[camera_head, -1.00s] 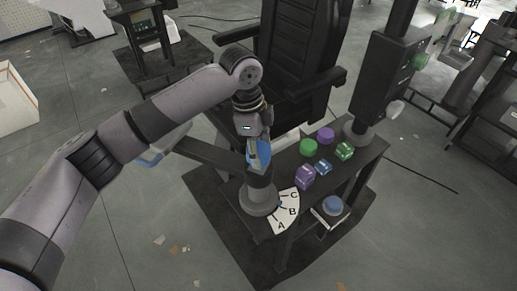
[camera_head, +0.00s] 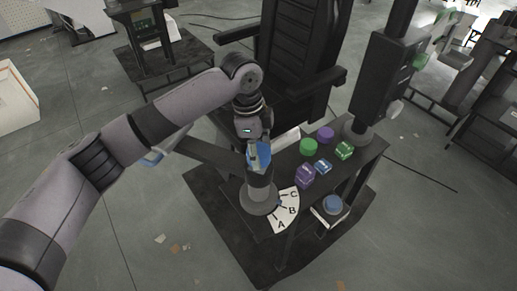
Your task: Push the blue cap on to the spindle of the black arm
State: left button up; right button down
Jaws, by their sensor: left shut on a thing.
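My left gripper (camera_head: 258,156) points down, shut on a blue piece (camera_head: 260,151) that looks like the blue cap. My gripper partly hides it. It is right above a grey upright cylinder (camera_head: 260,192) on a round base; I cannot tell whether they touch. The spindle is not clearly visible. My right gripper is not in view.
The dark table (camera_head: 364,150) holds a green round cap (camera_head: 308,146), a purple round cap (camera_head: 325,134), and purple (camera_head: 305,176), blue (camera_head: 323,166) and green (camera_head: 344,150) blocks. A white A-B-C dial (camera_head: 287,211) lies beside the post. A black column (camera_head: 381,85) stands right; a black chair (camera_head: 300,50) stands behind.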

pick_arm(q)
jog(key=shift+f+p, duration=0.35)
jog(key=shift+f, duration=0.35)
dwell(0.5)
jog(key=shift+f, duration=0.15)
jog(key=shift+f+p, duration=0.15)
jog(key=shift+p, duration=0.25)
jog(key=shift+s+f+p, duration=0.15)
jog(key=shift+f+p, duration=0.15)
jog(key=shift+p, duration=0.05)
dwell(2.0)
jog(key=o, duration=1.2)
jog(key=shift+r, duration=0.15)
jog(key=shift+o, duration=0.2)
jog(key=o, duration=0.5)
